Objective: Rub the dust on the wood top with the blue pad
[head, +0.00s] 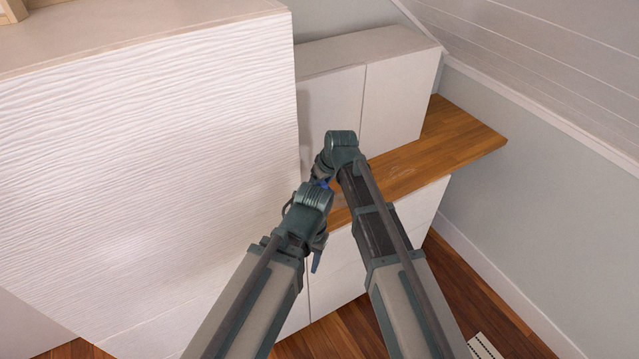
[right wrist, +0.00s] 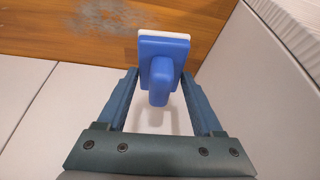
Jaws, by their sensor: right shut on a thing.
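The blue pad (right wrist: 162,48) has a blue handle and a white layer on its far face. My right gripper (right wrist: 160,76) is shut on its handle. The wood top (right wrist: 60,35) lies beyond the pad; I cannot tell whether the pad touches it. A pale grey dust patch (right wrist: 106,15) shows on the wood, up and left of the pad. In the head view the wood top (head: 455,138) is partly covered by my right arm, and only a bit of blue shows between the arms. My left gripper (head: 317,258) hangs low in front of the cabinet, its jaws unclear.
White cabinet doors (head: 392,105) stand behind the wood top. A tall white wavy-fronted cabinet (head: 150,150) rises close on the left. A sloped panelled ceiling (head: 560,60) and a grey wall (head: 540,210) are on the right. The wood top's right end is clear.

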